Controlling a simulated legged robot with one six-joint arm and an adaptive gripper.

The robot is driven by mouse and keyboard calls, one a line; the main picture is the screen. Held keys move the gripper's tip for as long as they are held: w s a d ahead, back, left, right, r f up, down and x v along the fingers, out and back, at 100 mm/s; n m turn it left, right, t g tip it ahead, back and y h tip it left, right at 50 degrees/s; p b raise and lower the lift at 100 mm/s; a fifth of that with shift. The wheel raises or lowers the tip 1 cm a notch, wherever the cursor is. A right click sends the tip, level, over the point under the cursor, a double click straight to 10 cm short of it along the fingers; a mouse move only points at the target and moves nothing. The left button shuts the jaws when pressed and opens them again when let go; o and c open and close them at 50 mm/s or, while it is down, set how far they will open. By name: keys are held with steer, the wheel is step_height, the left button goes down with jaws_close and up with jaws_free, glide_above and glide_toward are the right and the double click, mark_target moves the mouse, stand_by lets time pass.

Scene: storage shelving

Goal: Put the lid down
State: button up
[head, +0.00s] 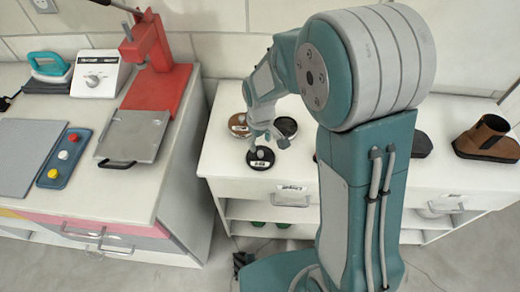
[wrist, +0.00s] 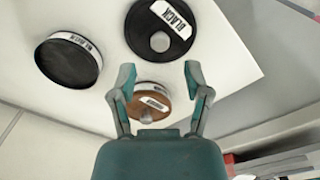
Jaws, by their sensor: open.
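The black lid (wrist: 172,20), a round disc with a grey knob and a "BLACK" label, lies at the front of the white counter; it also shows in the head view (head: 261,160). I cannot tell whether it lies flat on the counter or on something. A black open tin (wrist: 68,66) with a white label stands back right in the head view (head: 287,126). A brown round lid or tin (wrist: 150,92) with a grey knob is back left in the head view (head: 238,123). My gripper (wrist: 159,75) is open and empty, its fingertips apart near the black lid's knob in the wrist view.
The white counter (head: 222,155) has drawers and open shelves below. Dark shoe-like items (head: 487,140) are at its right. On the left bench stand a red press (head: 155,75), a grey plate (head: 131,135) and a button panel (head: 63,157). A gap separates bench and counter.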

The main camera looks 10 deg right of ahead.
step_height(320, 180, up, 6)
steer(key=shift+r, duration=0.25)
step_height(320, 180, up, 6)
steer(key=m+t, duration=0.1)
steer(key=m, duration=0.1)
glide_above(260, 153)
steer(key=s+d, duration=0.3)
steer(key=s+d+r+m+t, duration=0.2)
steer(key=s+d+r, duration=0.1)
steer(key=s, duration=0.4)
steer(key=s+d+r+m+t, duration=0.2)
steer(key=s+d+r, duration=0.1)
steer(key=s+r, duration=0.3)
steer(key=shift+s+m+t, duration=0.3)
steer(key=shift+s+m, duration=0.1)
steer(key=shift+s, duration=0.85)
steer(key=shift+d, duration=0.2)
